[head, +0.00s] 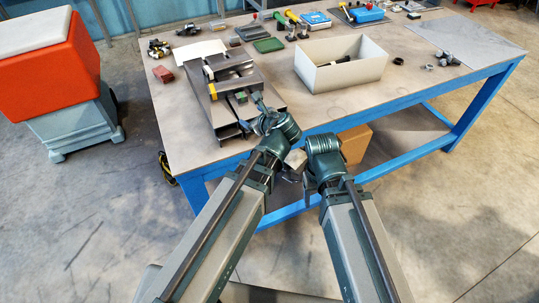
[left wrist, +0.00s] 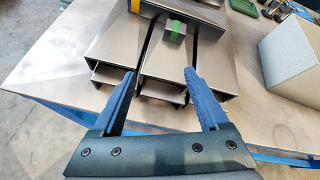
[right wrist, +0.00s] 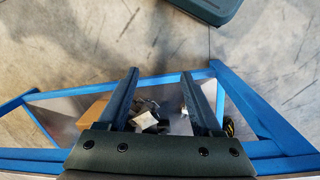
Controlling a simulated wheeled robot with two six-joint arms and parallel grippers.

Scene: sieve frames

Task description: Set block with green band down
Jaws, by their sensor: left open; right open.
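The block with the green band (left wrist: 175,32) is a small grey block with a green stripe; it rests on the grey metal channel frames (left wrist: 195,62). It also shows in the head view (head: 241,97), near my left fingertips. My left gripper (left wrist: 158,73) is open and empty, its fingers pointing toward the frames. The block is beyond the fingertips, apart from them. My right gripper (right wrist: 159,74) is open and empty, pointing down past the table's front edge. In the head view its fingers are largely hidden by its own wrist.
A white open box (head: 345,75) stands right of the frames with a dark item inside. A red block (head: 163,74) lies to their left, and a green tray (head: 269,45) behind. The blue-edged table (head: 420,85) has free room at right. A cardboard box (head: 355,143) is below.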

